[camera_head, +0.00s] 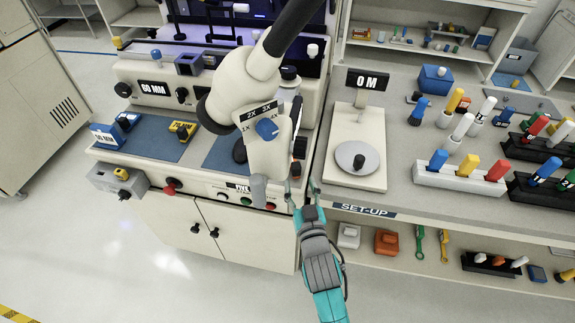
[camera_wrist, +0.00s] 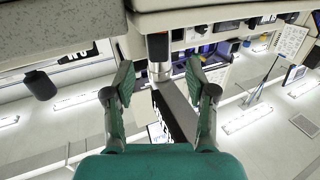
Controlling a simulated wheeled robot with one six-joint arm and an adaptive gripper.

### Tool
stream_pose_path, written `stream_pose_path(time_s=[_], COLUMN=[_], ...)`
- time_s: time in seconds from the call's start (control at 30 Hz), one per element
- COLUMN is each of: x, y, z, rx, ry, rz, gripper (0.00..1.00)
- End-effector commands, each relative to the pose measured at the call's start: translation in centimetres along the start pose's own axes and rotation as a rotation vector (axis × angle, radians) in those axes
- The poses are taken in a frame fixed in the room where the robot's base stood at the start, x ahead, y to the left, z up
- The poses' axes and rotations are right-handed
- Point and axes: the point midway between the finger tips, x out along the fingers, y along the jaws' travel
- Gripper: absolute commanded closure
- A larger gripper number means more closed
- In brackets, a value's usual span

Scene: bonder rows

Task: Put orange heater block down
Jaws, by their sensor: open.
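An orange block (camera_head: 386,241), which looks like the heater block, sits on the shelf below the set-up bench, beside a similar white block (camera_head: 348,236). My gripper (camera_head: 302,187) is higher and to the left, at the front edge between the machine and the set-up bench. Its fingers are apart with nothing between them; the wrist view also shows them spread (camera_wrist: 160,82). The wrist view shows a dark cylinder with a reddish band (camera_wrist: 158,46) beyond the fingers.
The cream microscope head (camera_head: 266,150) stands close to the left of my gripper. A 0 M scale (camera_head: 357,158) stands on the set-up bench (camera_head: 400,205). Racks of coloured-handled tools (camera_head: 460,180) fill the bench's right. Green and yellow wrenches (camera_head: 420,243) lie on the lower shelf.

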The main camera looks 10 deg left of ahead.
Motion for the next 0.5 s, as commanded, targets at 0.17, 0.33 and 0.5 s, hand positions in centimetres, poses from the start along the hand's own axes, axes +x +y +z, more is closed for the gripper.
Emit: stream_pose_path(time_s=[0.17,0.33,0.5], x=[0.9,3.0,5.0], y=[0.0,0.1,0.2], z=[-0.1,-0.3,-0.4], rx=[0.001,0.001,0.001], ry=[0.000,0.001,0.001], rz=[0.000,0.000,0.000], gripper=[0.44,0.44,0.44])
